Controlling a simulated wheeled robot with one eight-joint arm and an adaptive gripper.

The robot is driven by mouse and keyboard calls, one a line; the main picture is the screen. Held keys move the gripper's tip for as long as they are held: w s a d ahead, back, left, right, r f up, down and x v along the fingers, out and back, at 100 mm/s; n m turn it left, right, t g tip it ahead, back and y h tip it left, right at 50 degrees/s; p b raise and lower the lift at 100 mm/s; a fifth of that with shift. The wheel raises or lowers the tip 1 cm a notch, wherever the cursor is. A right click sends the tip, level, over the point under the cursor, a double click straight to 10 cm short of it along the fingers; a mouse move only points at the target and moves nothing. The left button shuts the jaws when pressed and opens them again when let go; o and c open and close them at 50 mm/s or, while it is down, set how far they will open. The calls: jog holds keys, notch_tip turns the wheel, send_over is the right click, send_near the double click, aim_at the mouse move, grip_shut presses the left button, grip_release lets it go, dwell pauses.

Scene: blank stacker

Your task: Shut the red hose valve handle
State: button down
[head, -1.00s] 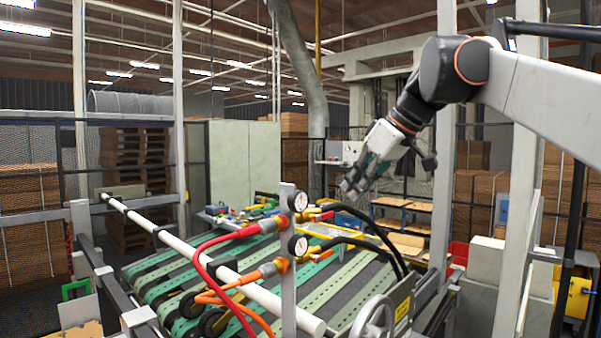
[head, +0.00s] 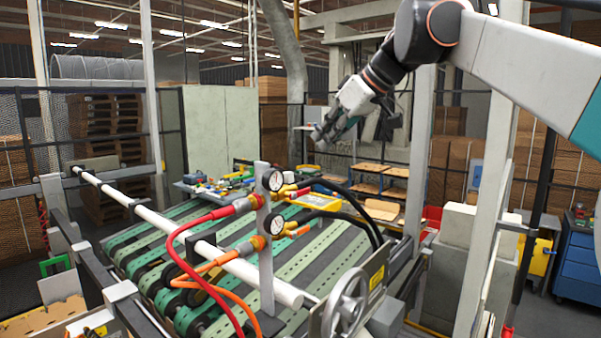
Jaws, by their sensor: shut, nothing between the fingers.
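The red hose (head: 190,235) curves up to the upper valve fitting (head: 243,205) on the left of a grey post (head: 265,260). A small yellow and red part (head: 290,191) sticks out right of the upper gauge; I cannot tell which piece is the red hose's handle or how it is turned. My gripper (head: 319,136) is shut and empty. It hangs in the air, above and to the right of the upper gauge in the picture, apart from the valves.
Two round gauges, an upper one (head: 273,180) and a lower one (head: 276,223), sit on the post. An orange hose (head: 212,284) and black hoses (head: 350,215) run close by. A white rail (head: 190,244) crosses in front of the green-strapped conveyor (head: 190,214). A handwheel (head: 345,303) stands front right.

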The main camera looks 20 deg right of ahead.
jog(key=p, duration=0.1)
send_over(300, 193)
jog(key=d, duration=0.2)
notch_tip(300, 193, down, 5)
jog(key=f, duration=0.2)
jog(key=w+f+p, duration=0.1)
jog(key=f, duration=0.1)
jog(key=shift+a+f, duration=0.1)
jog(key=shift+f, duration=0.05)
jog(key=shift+s, duration=0.1)
jog(key=shift+a, duration=0.1)
